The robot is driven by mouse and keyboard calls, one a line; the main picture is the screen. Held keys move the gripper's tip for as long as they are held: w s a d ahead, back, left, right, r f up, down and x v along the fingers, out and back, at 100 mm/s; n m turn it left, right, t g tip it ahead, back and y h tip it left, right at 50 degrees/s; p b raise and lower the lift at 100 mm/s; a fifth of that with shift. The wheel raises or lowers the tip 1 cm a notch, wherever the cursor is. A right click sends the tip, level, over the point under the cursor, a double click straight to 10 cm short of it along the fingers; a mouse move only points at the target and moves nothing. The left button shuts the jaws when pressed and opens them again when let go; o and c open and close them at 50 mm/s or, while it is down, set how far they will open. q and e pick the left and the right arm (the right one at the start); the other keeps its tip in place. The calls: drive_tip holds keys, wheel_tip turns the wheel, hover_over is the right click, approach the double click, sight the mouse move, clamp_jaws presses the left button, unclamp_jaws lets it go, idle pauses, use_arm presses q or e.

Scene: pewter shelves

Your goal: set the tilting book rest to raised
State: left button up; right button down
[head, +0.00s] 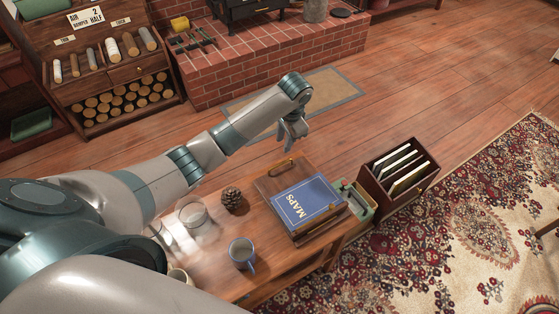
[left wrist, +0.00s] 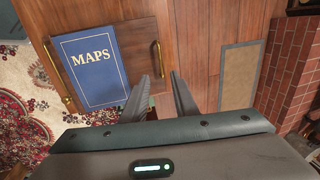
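The tilting book rest is a brown wooden board (head: 268,187) on the low wooden table, and it looks flat or nearly flat. A blue book marked MAPS (head: 306,202) lies on it. A brass handle (head: 282,168) sits at the board's far edge. In the left wrist view the book (left wrist: 91,70) is at upper left and the handle (left wrist: 156,58) is just beyond the left finger. My left gripper (head: 290,136) is above and beyond the handle edge, apart from it. Its fingers (left wrist: 164,84) are open with nothing between them. My right gripper is not in view.
On the table (head: 282,260) are a pine cone (head: 231,198), a blue mug (head: 242,254) and a glass bowl (head: 192,213). A dark box with upright folders (head: 400,170) stands right of the rest. A brick hearth (head: 235,70) is behind.

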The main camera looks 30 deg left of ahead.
sight(279, 165)
use_arm(q)
drive_tip(key=x, duration=1.4)
drive_tip(key=shift+f+p, duration=0.25)
drive_tip(key=shift+p, duration=0.15)
clamp_jaws()
idle(0.8)
